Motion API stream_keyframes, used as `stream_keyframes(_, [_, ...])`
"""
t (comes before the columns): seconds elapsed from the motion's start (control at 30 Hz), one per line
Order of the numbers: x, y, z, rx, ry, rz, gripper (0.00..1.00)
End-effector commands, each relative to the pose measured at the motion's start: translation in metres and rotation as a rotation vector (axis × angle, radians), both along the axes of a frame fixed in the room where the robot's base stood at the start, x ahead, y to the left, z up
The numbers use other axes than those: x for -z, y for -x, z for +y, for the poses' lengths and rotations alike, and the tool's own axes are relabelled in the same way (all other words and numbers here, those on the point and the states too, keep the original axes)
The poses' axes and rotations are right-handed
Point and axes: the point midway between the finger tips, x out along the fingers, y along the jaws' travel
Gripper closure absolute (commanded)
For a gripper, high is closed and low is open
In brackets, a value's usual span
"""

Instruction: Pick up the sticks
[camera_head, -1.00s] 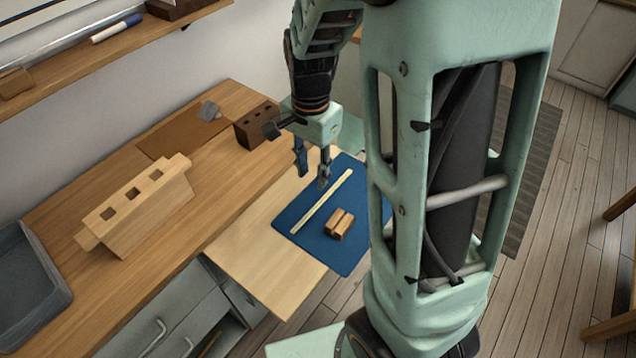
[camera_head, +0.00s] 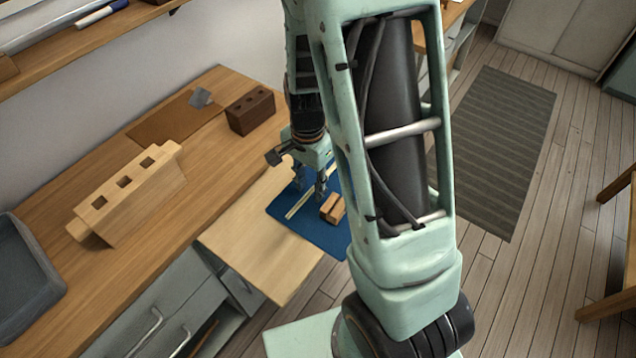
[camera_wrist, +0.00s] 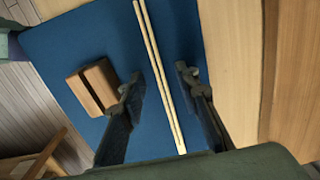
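Two thin pale sticks (camera_wrist: 158,75) lie side by side on a blue mat (camera_wrist: 60,50). In the head view, part of the sticks (camera_head: 297,207) shows and the rest is hidden behind my gripper. My gripper (camera_head: 308,193) is low over the mat, pointing down. In the wrist view my gripper (camera_wrist: 158,82) is open, with one finger on each side of the sticks and a gap to both. I cannot tell its exact height above them. A small brown grooved wooden block (camera_wrist: 92,88) lies on the mat beside the left finger.
The mat lies on a pale wooden board (camera_head: 255,245) at the counter's edge. A wooden block with square holes (camera_head: 125,195) stands left on the counter. A dark brown block with holes (camera_head: 250,111) stands behind. A grey tray (camera_head: 25,270) is at far left.

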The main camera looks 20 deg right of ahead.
Motion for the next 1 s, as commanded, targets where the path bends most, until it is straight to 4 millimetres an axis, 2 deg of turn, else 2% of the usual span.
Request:
stream_keyframes(0.13, [0.000, 0.000, 0.000, 0.000, 0.000, 0.000, 0.71])
stream_keyframes(0.4, [-0.001, 0.000, 0.000, -0.001, 0.000, 0.000, 1.00])
stream_keyframes(0.77, [-0.002, 0.000, 0.000, -0.001, -0.001, -0.001, 1.00])
stream_keyframes(1.0, [-0.015, 0.000, 0.000, -0.001, 0.000, -0.001, 1.00])
